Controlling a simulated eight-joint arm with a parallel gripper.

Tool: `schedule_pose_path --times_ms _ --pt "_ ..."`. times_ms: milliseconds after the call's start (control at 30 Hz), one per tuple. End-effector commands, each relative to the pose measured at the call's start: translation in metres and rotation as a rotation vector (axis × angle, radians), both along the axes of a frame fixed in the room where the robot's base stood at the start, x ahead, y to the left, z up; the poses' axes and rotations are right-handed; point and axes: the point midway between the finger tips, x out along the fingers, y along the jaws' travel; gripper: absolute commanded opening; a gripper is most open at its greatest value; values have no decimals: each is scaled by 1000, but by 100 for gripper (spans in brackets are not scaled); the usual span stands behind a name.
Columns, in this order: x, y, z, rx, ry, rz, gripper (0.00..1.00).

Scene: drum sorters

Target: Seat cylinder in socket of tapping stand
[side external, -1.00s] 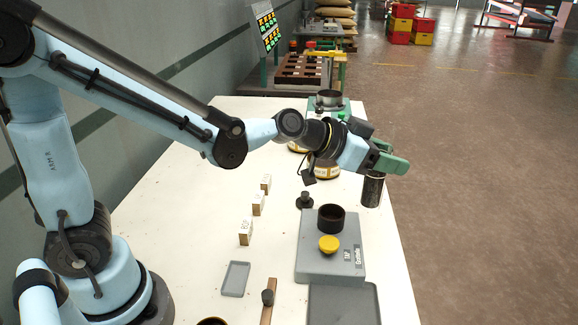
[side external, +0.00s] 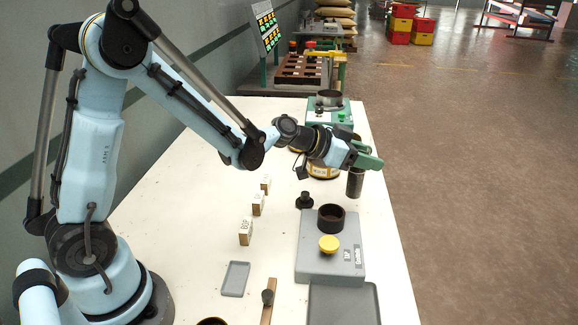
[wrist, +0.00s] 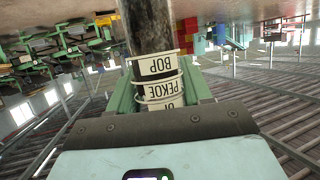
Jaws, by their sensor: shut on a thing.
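My gripper (side external: 367,159) is shut on the dark cylinder (side external: 355,184), which hangs upright below the green fingers. They are behind and to the right of the grey tapping stand (side external: 313,262). The stand has a dark round socket (side external: 331,219) on top, a yellow button (side external: 328,243) and a label reading TAP. The cylinder is apart from the socket. In the wrist view, a dark mottled surface (wrist: 148,28), probably the cylinder, shows between the green fingers, with upside-down labels reading BOP and PEKOE near it.
A small dark knobbed piece (side external: 305,201) stands behind the stand. Several labelled blocks (side external: 246,232) stand to its left. A drum (side external: 322,168) and a green machine with a ring (side external: 330,107) are at the back. A grey tray (side external: 236,279) lies front left.

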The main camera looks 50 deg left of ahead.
Motion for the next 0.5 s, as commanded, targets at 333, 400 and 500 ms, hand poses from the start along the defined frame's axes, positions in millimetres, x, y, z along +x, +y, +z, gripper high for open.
schedule_pose_path --times_ms 333,400,500 --pt "9 13 -15 0 0 -1 16" --pt "9 13 -22 0 0 -1 16" --pt "9 12 -33 0 0 -1 16"
